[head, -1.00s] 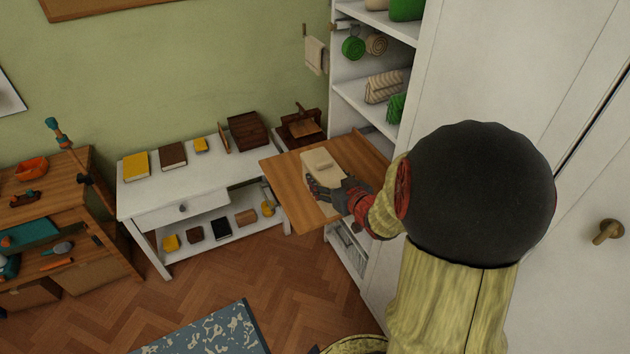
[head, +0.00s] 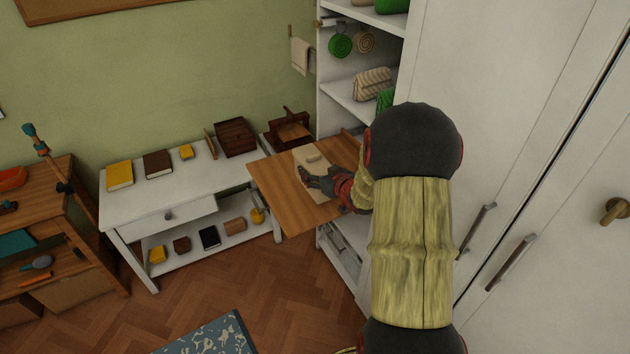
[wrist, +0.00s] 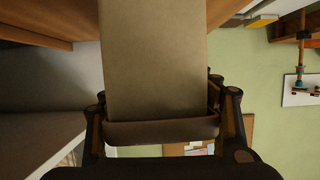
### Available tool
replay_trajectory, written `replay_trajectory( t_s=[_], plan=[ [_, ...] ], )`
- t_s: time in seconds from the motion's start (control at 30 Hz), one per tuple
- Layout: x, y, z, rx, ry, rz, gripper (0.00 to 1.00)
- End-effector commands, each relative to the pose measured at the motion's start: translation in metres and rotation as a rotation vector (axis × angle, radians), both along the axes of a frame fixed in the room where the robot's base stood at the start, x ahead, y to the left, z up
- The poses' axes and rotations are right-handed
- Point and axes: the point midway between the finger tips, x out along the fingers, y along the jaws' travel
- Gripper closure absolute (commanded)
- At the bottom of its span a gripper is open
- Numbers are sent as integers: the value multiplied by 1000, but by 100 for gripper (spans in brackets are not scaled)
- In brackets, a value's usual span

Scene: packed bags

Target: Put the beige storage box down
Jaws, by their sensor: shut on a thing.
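The beige storage box (head: 308,163) is at the wooden pull-out board (head: 280,190) of the white cabinet. My gripper (head: 317,181) is at the box's near side, shut on it. In the wrist view the beige box (wrist: 153,60) fills the middle, with its near edge between the two dark fingers of my gripper (wrist: 160,128). I cannot tell whether the box touches the board. My arm hides part of the board's right side.
Left of the board stands a white table (head: 150,205) with yellow and brown boxes above and several small boxes on its lower shelf. White cabinet shelves (head: 350,105) rise behind the board. The board's left front part is bare.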

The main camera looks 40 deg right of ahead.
Motion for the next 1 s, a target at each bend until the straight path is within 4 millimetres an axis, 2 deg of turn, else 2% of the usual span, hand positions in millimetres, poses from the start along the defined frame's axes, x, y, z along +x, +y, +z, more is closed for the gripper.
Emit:
replay_trajectory(
  t_s=[0.3, 0.67, 0.7, 1.0],
  plan=[
    [5, -4, -40, 1, 1, 0, 85],
    [5, -4, -41, 0, 1, 0, 85],
    [5, -4, -42, 0, 1, 0, 39],
    [5, -4, -42, 1, 1, 0, 22]
  ],
)
